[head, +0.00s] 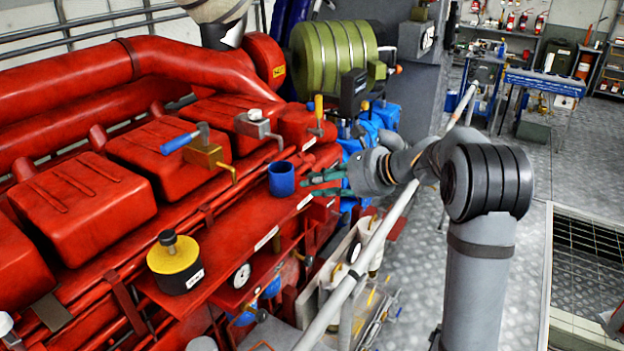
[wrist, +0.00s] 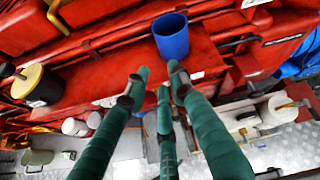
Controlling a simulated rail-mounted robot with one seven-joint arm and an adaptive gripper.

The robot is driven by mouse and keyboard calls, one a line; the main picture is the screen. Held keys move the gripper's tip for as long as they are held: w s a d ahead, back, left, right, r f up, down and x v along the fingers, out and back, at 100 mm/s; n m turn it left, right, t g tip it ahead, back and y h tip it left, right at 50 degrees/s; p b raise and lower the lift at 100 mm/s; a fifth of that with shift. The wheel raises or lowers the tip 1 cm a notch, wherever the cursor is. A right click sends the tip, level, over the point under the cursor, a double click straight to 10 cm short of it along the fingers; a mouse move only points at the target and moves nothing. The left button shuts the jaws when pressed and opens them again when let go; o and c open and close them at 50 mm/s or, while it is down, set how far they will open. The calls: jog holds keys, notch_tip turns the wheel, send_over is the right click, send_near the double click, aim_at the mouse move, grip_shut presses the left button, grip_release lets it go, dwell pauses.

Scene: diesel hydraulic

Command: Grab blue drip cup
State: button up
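The blue drip cup (head: 281,179) stands upright on the red ledge of the engine in the head view. In the wrist view the cup (wrist: 171,37) is at the top, just beyond the fingertips, and its open top shows. My gripper (head: 312,184) is to the right of the cup in the head view, its green fingers pointing at it. In the wrist view my gripper (wrist: 155,82) has its fingers spread with a gap between them and nothing held. The fingers look apart from the cup.
A yellow and black canister (head: 175,262) stands on the same red ledge (head: 225,232), nearer the front. A grey rail (head: 362,262) runs below my arm.

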aim_at(282, 179)
jog(key=w+a+m+p, duration=0.1)
jog(key=w+a+m, duration=0.1)
jog(key=a, duration=0.1)
jog(key=w+a+m+p, duration=0.1)
jog(key=w+a+p, duration=0.1)
jog(key=a, duration=0.1)
jog(key=w+a+f+m+t+y+p, duration=0.1)
jog(key=w+a+m, duration=0.1)
jog(key=a, duration=0.1)
jog(key=shift+w+a+m, duration=0.2)
jog(key=shift+w+m, duration=0.05)
jog(key=shift+m, duration=0.05)
jog(key=shift+s+d, duration=0.1)
jog(key=shift+c, duration=0.5)
grip_shut()
